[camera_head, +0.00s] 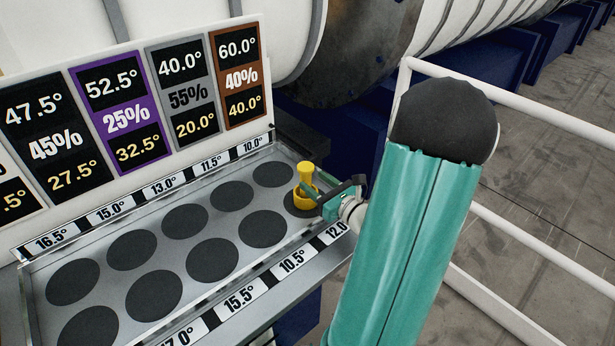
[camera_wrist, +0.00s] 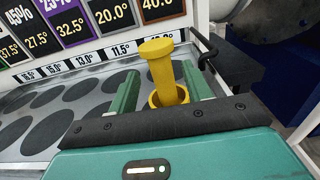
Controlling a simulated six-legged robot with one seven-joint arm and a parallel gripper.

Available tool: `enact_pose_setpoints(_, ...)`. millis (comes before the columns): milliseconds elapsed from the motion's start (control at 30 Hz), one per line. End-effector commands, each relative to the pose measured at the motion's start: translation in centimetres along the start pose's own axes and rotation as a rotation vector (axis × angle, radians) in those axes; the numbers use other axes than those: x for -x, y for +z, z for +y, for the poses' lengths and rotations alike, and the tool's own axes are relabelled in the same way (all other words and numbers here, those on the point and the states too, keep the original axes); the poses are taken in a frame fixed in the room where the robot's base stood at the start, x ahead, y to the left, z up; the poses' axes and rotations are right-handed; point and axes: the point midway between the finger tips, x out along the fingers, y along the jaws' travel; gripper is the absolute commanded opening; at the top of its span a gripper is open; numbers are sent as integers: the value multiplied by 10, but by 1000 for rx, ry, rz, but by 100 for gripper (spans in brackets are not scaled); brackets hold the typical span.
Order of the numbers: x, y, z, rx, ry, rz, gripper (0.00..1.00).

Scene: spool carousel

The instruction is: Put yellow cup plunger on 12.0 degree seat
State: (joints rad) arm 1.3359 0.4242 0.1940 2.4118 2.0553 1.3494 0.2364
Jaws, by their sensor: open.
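The yellow cup plunger (camera_head: 305,174) stands roughly upright at the right end of the tray's front row. It has a narrow stem with a knob on top and a wider cup at its base. It is over the dark round 12.0 degree seat (camera_head: 291,207), beside the partly hidden "12.0" label (camera_head: 336,231). My gripper (camera_head: 318,193) is open at the plunger. In the wrist view the yellow cup plunger (camera_wrist: 161,70) is between the two green fingers of my gripper (camera_wrist: 160,82), with gaps at its stem. The cup's lower edge is partly hidden by my gripper.
The metal tray (camera_head: 120,285) has two rows of dark round seats, the others empty where visible. A signboard (camera_head: 135,115) with degree and percent labels stands behind it. White railings (camera_head: 540,260) run at the right.

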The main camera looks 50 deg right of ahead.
Motion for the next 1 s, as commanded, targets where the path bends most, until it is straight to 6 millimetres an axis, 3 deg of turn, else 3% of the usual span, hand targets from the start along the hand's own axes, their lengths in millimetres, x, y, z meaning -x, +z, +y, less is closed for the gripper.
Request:
enact_pose_setpoints(100,28,0,-1,0,-4,1,49)
enact_pose_setpoints(300,62,0,0,0,-2,0,49)
enact_pose_setpoints(467,73,0,1,-1,0,0,49)
enact_pose_setpoints(667,72,1,4,5,14,2,49)
enact_pose_setpoints(767,60,8,24,51,97,18,49)
enact_pose_setpoints(833,47,16,54,117,214,44,49)
enact_pose_setpoints(1000,29,34,156,387,618,121,49)
